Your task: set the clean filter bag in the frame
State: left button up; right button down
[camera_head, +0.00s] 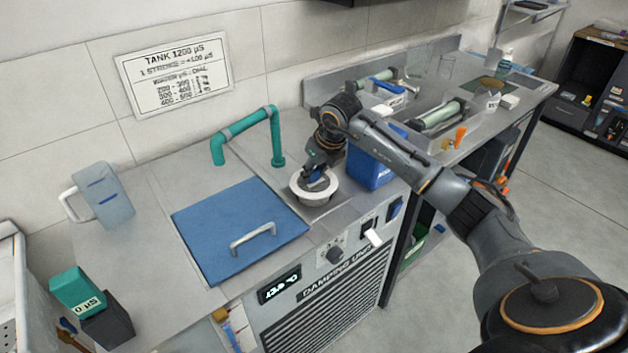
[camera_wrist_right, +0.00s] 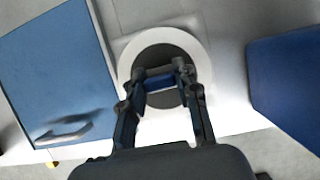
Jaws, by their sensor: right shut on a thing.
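My right gripper (camera_head: 318,178) reaches down into a white round rim on the unit's top, right of the blue lid. In the right wrist view, the gripper (camera_wrist_right: 160,76) is shut on a blue piece inside the rim. I take this piece to be part of the clean filter bag (camera_wrist_right: 159,83); the fingers hide most of it. The white ring (camera_wrist_right: 135,62) surrounds the fingertips, with a dark inside. It also shows in the head view (camera_head: 298,193). I cannot tell whether the bag is fully seated in the frame. My left gripper is not in view.
The blue lid (camera_head: 235,222) with its handle lies left of the ring. A teal pipe (camera_head: 243,125) stands behind. A blue bin (camera_head: 372,170) stands close on the right.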

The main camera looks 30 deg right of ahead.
aim_at(315, 180)
notch_tip(315, 180, down, 3)
jog(key=shift+r, duration=0.15)
jog(key=shift+f, duration=0.5)
jog(key=c, duration=1)
grip_release()
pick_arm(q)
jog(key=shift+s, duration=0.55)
